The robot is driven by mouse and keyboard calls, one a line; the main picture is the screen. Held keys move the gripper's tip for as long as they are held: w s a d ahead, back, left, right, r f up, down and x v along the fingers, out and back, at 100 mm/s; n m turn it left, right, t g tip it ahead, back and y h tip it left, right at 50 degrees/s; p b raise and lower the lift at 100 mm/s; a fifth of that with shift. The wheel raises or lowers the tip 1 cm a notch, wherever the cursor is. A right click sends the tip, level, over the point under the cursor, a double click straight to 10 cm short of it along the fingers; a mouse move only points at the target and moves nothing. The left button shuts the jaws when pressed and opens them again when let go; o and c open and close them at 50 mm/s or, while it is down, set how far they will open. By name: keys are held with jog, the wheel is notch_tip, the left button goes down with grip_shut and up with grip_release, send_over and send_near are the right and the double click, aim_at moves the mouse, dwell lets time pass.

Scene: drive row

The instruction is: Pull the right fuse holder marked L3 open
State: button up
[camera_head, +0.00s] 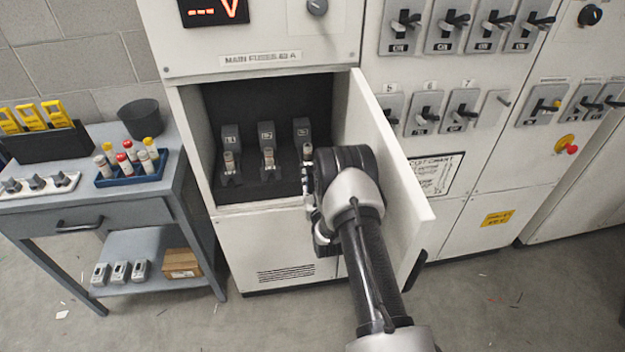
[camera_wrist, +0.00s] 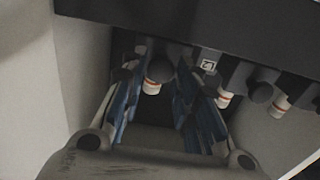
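Three dark fuse holders stand in a row in the open cabinet bay: the left one (camera_head: 231,136), the middle one (camera_head: 267,133) and the right one (camera_head: 302,130). Each has a pale fuse with a reddish band in front; their marks are too small to read. My gripper (camera_head: 308,178) is at the right holder and hides its lower part. In the wrist view the row runs the other way. There my gripper (camera_wrist: 158,88) is open, its blue-padded fingers on either side of the right holder's fuse (camera_wrist: 153,85). I cannot tell whether they touch it.
The open cabinet door (camera_head: 395,165) stands close to the right of my arm. The bay's left wall (camera_head: 196,135) is to the left. A grey side table (camera_head: 60,205) with a blue fuse tray (camera_head: 133,180) and a dark cup (camera_head: 141,119) stands further left.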

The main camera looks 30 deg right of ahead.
grip_shut()
